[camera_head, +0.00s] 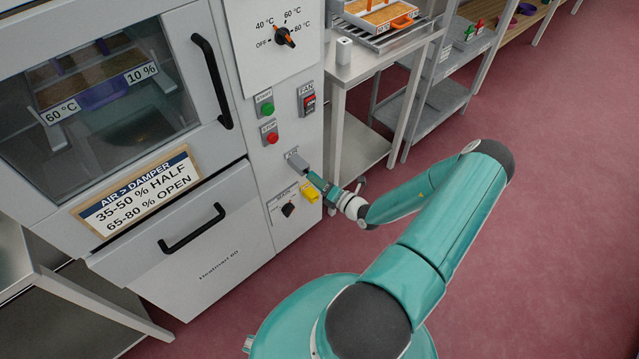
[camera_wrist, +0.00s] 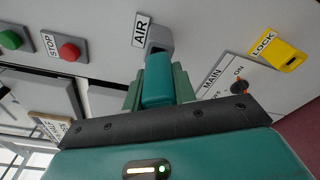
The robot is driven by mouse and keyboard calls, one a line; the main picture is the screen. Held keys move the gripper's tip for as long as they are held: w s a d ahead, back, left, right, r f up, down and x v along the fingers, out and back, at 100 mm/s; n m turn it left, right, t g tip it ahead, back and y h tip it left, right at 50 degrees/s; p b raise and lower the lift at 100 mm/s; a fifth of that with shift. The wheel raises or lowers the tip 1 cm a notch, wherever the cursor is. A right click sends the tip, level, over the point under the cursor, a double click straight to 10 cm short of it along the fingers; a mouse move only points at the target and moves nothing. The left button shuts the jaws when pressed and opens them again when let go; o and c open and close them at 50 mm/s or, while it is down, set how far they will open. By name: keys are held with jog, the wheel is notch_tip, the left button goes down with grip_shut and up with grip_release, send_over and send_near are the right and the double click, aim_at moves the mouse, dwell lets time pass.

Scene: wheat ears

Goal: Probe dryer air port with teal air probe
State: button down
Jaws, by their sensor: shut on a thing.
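The dryer (camera_head: 190,130) is a large white cabinet at the left of the head view. Its air port (camera_head: 298,162) is a grey block on the front panel under a label reading AIR, and it also shows in the wrist view (camera_wrist: 158,38). My gripper (camera_head: 318,182) is in front of the port. In the wrist view my gripper (camera_wrist: 158,95) is shut on the teal air probe (camera_wrist: 158,78), which points at the port. The probe's far end meets the port's grey housing in the picture. Whether its tip is inside is hidden.
Below the port are a yellow LOCK tag (camera_head: 310,193) and a MAIN switch (camera_head: 288,209). Red STOP (camera_head: 271,138) and green START (camera_head: 267,108) buttons sit above. A damper sign (camera_head: 138,190) hangs on the dryer. A steel table (camera_head: 362,68) stands to the right; red floor is open beyond.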

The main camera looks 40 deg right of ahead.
jog(key=shift+w, duration=0.95)
jog(key=c, duration=1.1)
grip_release()
jog(key=shift+o, duration=0.2)
jog(key=shift+s, duration=0.1)
jog(key=s+d, duration=0.1)
jog(key=s, duration=1.2)
jog(key=shift+s+d+r, duration=0.2)
jog(key=shift+d+r, duration=0.2)
jog(key=shift+r, duration=0.1)
